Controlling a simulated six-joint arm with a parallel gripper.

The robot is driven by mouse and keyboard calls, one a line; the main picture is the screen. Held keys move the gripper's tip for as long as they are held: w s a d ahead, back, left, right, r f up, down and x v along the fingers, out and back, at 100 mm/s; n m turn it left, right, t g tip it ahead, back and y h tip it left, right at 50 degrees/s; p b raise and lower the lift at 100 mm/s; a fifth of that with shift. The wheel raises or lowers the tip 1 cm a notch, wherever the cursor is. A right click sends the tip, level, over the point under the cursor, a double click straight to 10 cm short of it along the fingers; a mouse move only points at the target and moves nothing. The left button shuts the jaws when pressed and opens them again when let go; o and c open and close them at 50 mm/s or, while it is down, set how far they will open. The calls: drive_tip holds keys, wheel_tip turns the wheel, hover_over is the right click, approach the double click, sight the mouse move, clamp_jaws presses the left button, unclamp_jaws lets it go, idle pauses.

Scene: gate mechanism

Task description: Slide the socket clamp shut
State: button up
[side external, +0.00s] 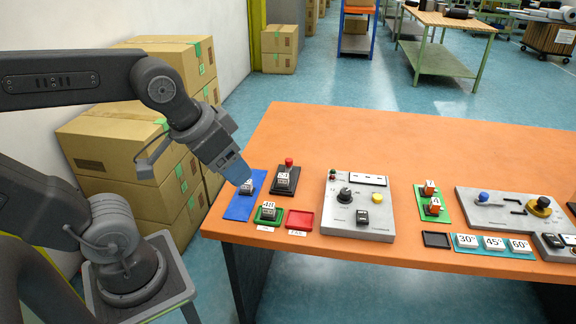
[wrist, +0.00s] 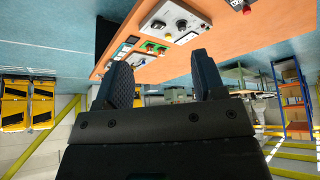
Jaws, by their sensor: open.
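A grey panel (side external: 480,211) at the right of the table carries a blue knob (side external: 483,197), dark slot-like parts and a yellow-and-black round fitting (side external: 540,206). I cannot tell for sure which part is the socket clamp, or whether it is shut. My gripper is far from this panel.
A blue mat (side external: 238,208) with a small numbered block (side external: 247,187) lies below my gripper. A black stand with a red knob (side external: 289,162) and a grey panel with dials (side external: 385,205) stand between it and the right panel. The table's rear is clear.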

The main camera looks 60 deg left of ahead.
drive_tip(key=w+a+r+n, duration=0.1)
drive_tip(key=w, duration=0.2)
drive_tip(key=w+a+r+n+g, duration=0.1)
drive_tip(key=w+a+n, duration=0.1)
drive_tip(key=w, duration=0.2)
drive_tip(key=w+a+r+n, duration=0.1)
drive_tip(key=w, duration=0.3)
drive_tip(key=shift+a+r+n+y, duration=0.15)
drive_tip(key=shift+r+n+y, duration=0.15)
drive_tip(key=shift+c, duration=0.5)
drive_tip(key=n+g, duration=0.5)
drive_tip(key=n, duration=0.8)
hover_over(289, 159)
wheel_tip(289, 159, down, 20)
wheel_tip(289, 159, down, 13)
drive_tip(key=shift+f, duration=0.1)
drive_tip(key=shift+s, duration=0.1)
clamp_jaws()
